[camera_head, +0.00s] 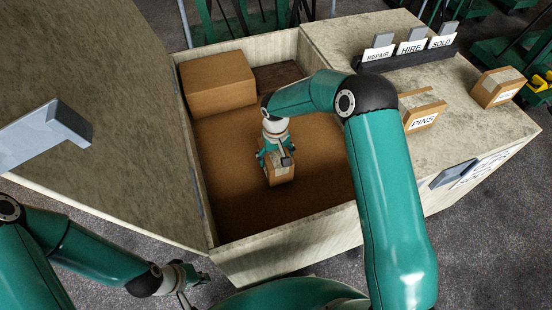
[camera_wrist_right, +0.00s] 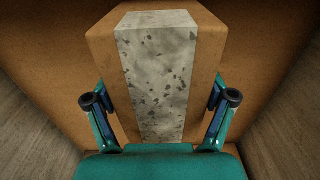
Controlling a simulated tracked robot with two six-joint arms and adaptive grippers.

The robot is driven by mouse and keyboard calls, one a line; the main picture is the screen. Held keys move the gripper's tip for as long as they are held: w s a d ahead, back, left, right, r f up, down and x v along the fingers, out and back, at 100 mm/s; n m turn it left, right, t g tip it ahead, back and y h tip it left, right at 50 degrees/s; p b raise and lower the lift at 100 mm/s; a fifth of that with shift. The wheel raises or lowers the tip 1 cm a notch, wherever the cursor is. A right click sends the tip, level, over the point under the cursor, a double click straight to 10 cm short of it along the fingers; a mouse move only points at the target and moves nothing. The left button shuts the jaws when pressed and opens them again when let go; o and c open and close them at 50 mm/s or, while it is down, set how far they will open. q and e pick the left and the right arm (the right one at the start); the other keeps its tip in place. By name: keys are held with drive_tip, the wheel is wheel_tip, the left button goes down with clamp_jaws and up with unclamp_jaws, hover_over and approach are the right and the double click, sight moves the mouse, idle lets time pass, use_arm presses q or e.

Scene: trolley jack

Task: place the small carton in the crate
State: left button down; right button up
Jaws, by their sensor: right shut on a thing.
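The small carton (camera_head: 281,174) is brown with a grey speckled strip of tape. My right gripper (camera_head: 274,158) is shut on it, inside the crate (camera_head: 230,256). The carton also shows in the right wrist view (camera_wrist_right: 205,75), with one finger of my right gripper (camera_wrist_right: 160,108) on each side of it. The crate is a pale open box with a brown bottom. I cannot tell whether the carton touches the bottom. My left gripper (camera_head: 190,277) is outside the crate, at the lower left; its fingers are too small to read.
A larger brown carton (camera_head: 217,84) stands in the crate's back left corner. A raised lid-like panel (camera_head: 90,120) is at left. The top at right holds signs (camera_head: 410,48), a box marked PINS (camera_head: 424,119) and another small box (camera_head: 497,87). The crate's front middle is free.

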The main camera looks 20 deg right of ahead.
drive_tip(key=shift+f, duration=0.65)
drive_tip(key=o, duration=1.4)
drive_tip(key=shift+f, duration=0.1)
wheel_tip(320, 180, up, 12)
drive_tip(key=shift+r, duration=0.1)
drive_tip(key=shift+s, duration=0.1)
